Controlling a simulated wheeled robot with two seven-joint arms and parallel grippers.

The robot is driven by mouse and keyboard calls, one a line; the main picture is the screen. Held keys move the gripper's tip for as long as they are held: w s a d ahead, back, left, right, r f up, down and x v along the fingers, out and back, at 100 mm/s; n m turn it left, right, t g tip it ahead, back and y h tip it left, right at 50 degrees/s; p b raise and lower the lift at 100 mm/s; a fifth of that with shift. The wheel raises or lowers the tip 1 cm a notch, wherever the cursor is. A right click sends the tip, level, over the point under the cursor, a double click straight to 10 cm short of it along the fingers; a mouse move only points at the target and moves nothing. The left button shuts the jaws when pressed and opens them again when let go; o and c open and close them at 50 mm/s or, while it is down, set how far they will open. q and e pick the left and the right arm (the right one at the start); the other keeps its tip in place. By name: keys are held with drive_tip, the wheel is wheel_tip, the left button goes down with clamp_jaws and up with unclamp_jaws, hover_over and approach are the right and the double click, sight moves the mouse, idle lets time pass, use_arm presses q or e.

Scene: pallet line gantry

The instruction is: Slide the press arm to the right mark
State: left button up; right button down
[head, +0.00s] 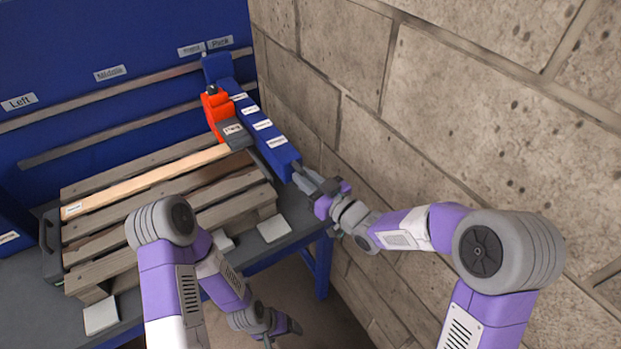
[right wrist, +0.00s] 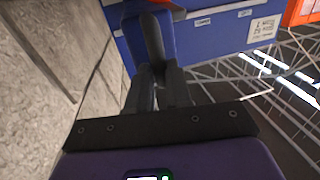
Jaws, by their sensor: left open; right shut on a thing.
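The press arm (head: 266,133) is a long blue beam with white labels, running from the back rail towards me along the wall side. A red-orange head (head: 215,108) sits on its left side. Its back end is near the "Right" (head: 191,49) and "Park" (head: 220,42) signs; I cannot tell exactly which it lines up with. My right gripper (head: 306,180) is at the beam's near end. In the right wrist view its fingers (right wrist: 158,88) are shut on a dark handle (right wrist: 152,38) in front of the blue beam. My left gripper (head: 285,328) is low, open and empty, away from the beam.
A wooden pallet (head: 150,190) lies on the bench (head: 280,245) left of the beam. "Middle" (head: 110,72) and "Left" (head: 18,102) signs are on the blue back panel above the rails (head: 100,92). A block wall (head: 400,110) stands close on the right.

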drive_tip(key=c, duration=1.1)
unclamp_jaws()
drive_tip(key=shift+a, duration=0.1)
drive_tip(key=v, duration=0.7)
drive_tip(key=shift+s+d, duration=0.2)
drive_tip(key=shift+d, duration=0.1)
